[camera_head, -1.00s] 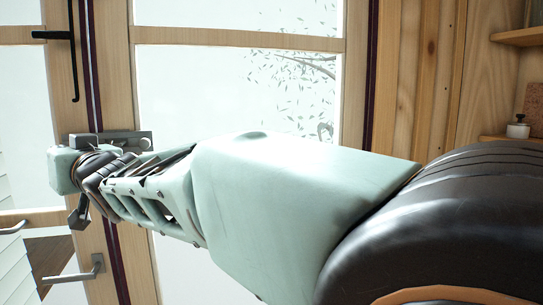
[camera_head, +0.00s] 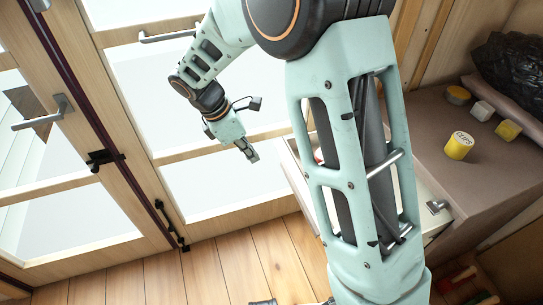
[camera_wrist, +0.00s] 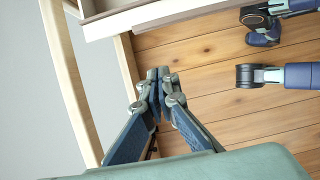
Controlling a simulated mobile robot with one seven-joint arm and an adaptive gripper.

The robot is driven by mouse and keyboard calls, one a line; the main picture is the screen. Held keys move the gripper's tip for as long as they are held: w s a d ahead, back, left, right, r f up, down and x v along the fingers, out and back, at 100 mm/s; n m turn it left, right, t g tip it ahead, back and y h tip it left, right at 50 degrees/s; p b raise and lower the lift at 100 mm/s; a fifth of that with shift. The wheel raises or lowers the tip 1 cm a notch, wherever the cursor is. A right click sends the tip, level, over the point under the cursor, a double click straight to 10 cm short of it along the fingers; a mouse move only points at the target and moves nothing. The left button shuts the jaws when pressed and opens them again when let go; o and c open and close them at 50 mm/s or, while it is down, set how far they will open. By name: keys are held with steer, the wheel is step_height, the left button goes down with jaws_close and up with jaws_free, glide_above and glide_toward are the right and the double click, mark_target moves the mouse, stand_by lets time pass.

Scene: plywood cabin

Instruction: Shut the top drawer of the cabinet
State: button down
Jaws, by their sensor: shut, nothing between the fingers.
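The cabinet (camera_head: 425,120) with a brown top stands at the right in the head view. Its top drawer (camera_head: 298,182) is pulled out, a pale box mostly hidden behind my arm. Part of the drawer also shows at the top of the wrist view (camera_wrist: 130,19), with an edge of its inside visible. My gripper (camera_head: 252,156) is left of the drawer in the head view, pointing down, apart from it. In the wrist view my gripper (camera_wrist: 158,75) has its fingertips together, empty, below the drawer's edge in the picture.
A yellow cup (camera_head: 459,146), small blocks (camera_head: 508,130) and a black bag (camera_head: 515,65) rest on the cabinet top. A glazed door with handles (camera_head: 45,112) stands at the left, close behind my gripper.

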steer(key=w+d+f+b, duration=0.2)
steer(key=d+f, duration=0.5)
steer(key=f, duration=0.2)
steer(key=shift+d, duration=0.25)
steer(key=w+d+p, duration=0.3)
steer(key=d, duration=0.7)
steer(key=w+d+p, duration=0.2)
steer(key=d+p, duration=0.1)
steer(key=d, duration=0.8)
steer(key=w+d+p, duration=0.3)
steer(key=d, duration=0.8)
steer(key=shift+w+d, duration=0.2)
steer(key=shift+w, duration=0.1)
steer(key=shift+d+r, duration=0.1)
steer(key=shift+d, duration=0.05)
steer(key=shift+w+d+r, duration=0.1)
